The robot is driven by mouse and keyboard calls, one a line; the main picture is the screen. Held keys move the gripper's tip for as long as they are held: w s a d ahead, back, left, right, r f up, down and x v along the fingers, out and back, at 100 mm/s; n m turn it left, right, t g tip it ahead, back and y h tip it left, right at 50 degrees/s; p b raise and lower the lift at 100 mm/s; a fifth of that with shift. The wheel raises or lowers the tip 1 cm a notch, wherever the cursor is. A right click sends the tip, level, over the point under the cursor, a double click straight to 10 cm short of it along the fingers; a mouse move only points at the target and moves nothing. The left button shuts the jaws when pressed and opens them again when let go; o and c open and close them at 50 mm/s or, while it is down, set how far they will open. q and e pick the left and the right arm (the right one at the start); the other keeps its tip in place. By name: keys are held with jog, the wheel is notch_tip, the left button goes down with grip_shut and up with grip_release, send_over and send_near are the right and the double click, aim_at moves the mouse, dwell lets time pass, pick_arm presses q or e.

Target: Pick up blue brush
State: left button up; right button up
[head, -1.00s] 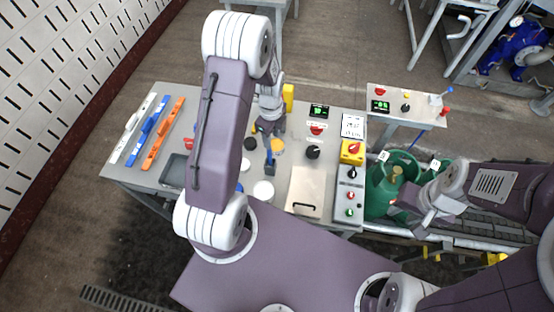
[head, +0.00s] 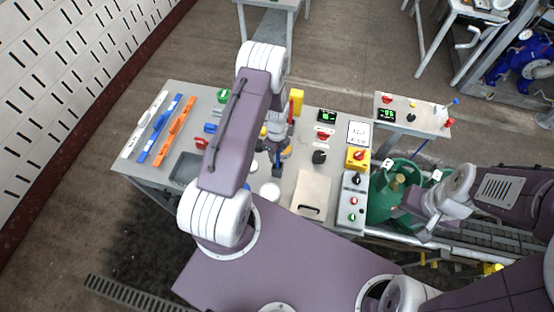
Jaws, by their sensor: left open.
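The blue brush (head: 277,168) is a small dark blue shape on the grey workbench, left of the black knob, and part of it is hidden by my gripper. My left gripper (head: 275,148) hangs over the bench, just beyond the brush in the picture. It is open, but its fingertips are small and partly covered, so I cannot tell whether they touch the brush.
The grey bench (head: 232,101) carries white, blue and orange bars (head: 173,132) at left and a grey tray (head: 184,168). White round lids (head: 270,192), a metal plate (head: 312,190) and a yellow switch box (head: 358,159) stand near the brush. A conveyor runs at right.

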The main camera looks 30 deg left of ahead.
pick_arm(q)
jog(key=shift+w+f, duration=0.1)
jog(key=shift+f, duration=0.1)
jog(key=shift+d, duration=0.1)
jog(key=shift+c, duration=0.3)
grip_shut()
jog(key=shift+r, duration=0.15)
